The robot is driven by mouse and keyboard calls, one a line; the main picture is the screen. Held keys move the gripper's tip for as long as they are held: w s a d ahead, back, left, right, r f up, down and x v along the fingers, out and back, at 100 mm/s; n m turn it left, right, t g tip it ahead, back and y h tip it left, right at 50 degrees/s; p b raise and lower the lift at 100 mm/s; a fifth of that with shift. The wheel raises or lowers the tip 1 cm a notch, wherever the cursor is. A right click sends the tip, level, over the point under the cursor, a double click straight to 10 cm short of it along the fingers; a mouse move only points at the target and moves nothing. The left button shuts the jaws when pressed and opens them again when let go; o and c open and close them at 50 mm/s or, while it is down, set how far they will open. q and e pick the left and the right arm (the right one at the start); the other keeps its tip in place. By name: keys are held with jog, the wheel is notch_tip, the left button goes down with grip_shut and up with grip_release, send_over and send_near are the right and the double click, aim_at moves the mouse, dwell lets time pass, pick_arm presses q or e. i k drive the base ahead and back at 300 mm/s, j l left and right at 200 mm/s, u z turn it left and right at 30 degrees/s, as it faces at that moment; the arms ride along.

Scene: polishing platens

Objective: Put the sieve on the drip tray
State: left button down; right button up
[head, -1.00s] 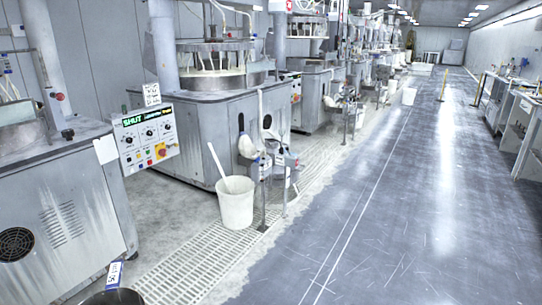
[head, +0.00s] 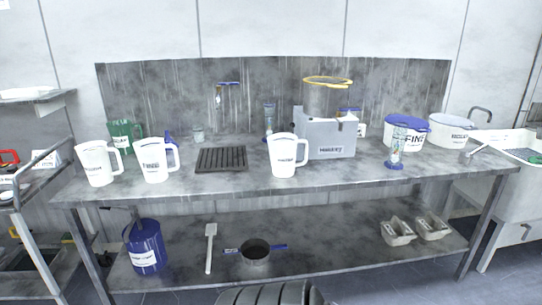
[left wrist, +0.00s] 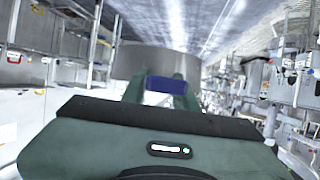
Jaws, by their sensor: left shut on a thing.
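In the left wrist view my left gripper (left wrist: 166,88) is shut on the blue handle (left wrist: 166,85) of a wide grey metal cylinder, the sieve (left wrist: 150,61). Its mesh and inside are hidden from this side. In the head view the drip tray (head: 221,158), dark and ribbed, lies flat on the workbench, left of centre, with nothing on it. The held sieve and both grippers are outside the head view.
On the workbench (head: 235,184), white jugs (head: 155,161) (head: 284,157) stand either side of the tray. A grey machine (head: 328,138) with a yellow-rimmed top and tubs (head: 406,133) stand further right. A pan with blue handles (head: 256,253) sits on the lower shelf.

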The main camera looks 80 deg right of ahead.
aim_at(222, 157)
jog(key=l+z, duration=0.2)
jog(key=z, duration=0.25)
jog(key=l+z, duration=0.2)
jog(key=z, duration=0.25)
jog(key=l+z, duration=0.25)
jog(key=z, duration=0.25)
jog(key=l+z, duration=0.2)
jog(key=z, duration=0.25)
